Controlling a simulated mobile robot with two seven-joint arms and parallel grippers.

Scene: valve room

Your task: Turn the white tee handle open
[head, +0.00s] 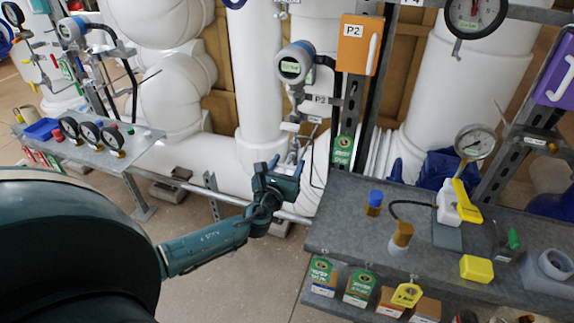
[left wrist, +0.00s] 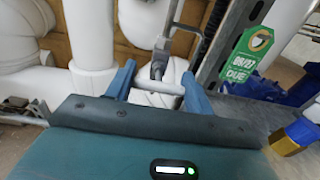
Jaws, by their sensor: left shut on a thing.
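The white tee handle (left wrist: 157,92) shows in the left wrist view as a pale crossbar below a grey metal stem and valve body. My left gripper (left wrist: 158,84) has its two blue fingers on either side of the crossbar and is shut on it. In the head view my left gripper (head: 280,171) reaches in from the left, at the thin pipework below the P2 transmitter (head: 294,64). The handle is mostly hidden by the fingers there. My right gripper is not in view.
Another bench (head: 140,152) with gauges is at the left. Large white pipes (head: 258,80) rise behind. A green tag (left wrist: 246,56) hangs close by on the right.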

